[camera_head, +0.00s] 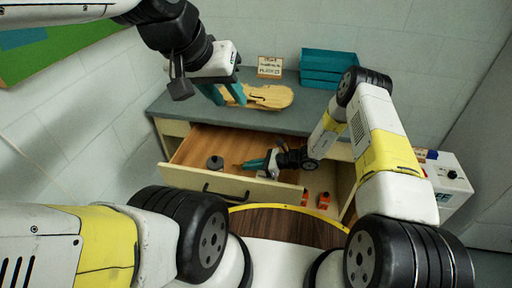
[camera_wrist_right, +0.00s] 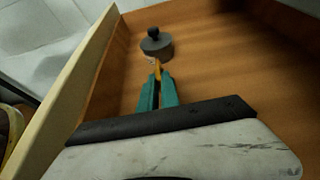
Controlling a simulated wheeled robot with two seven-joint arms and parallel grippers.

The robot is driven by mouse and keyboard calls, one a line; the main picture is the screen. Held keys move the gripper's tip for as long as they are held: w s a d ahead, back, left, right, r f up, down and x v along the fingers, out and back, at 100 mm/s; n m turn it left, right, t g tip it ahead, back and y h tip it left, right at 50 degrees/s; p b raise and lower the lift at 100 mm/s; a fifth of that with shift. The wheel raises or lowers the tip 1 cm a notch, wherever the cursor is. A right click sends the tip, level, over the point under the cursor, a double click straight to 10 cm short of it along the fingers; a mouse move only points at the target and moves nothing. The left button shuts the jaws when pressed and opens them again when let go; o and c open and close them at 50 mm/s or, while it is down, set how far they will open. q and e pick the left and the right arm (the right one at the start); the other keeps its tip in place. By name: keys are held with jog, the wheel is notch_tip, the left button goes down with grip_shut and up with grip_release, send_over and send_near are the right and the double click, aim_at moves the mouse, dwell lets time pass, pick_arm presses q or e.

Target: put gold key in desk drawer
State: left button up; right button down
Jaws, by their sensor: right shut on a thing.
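The desk drawer (camera_head: 183,178) is pulled out below the grey desktop. My right gripper (camera_head: 248,165) reaches over the open drawer, and its teal fingers are shut on the gold key (camera_wrist_right: 157,69). The key sticks out beyond the fingertips over the brown drawer floor (camera_wrist_right: 205,62); I cannot tell whether it touches the floor. The part between the fingers is hidden. The fingers also show in the right wrist view (camera_wrist_right: 158,82). My left gripper (camera_head: 231,102) is open and empty above the desktop, by the violin-shaped wooden plate.
A dark round knobbed object (camera_head: 215,163) stands in the drawer; it shows beyond the key in the wrist view (camera_wrist_right: 155,43). The wooden violin plate (camera_head: 268,96), a small sign (camera_head: 270,67) and teal boxes (camera_head: 325,68) are on the desktop. Orange items (camera_head: 324,200) lie right of the drawer.

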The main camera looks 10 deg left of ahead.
jog(key=shift+f, duration=0.4)
jog(key=shift+f, duration=0.15)
jog(key=c, duration=1.6)
grip_release()
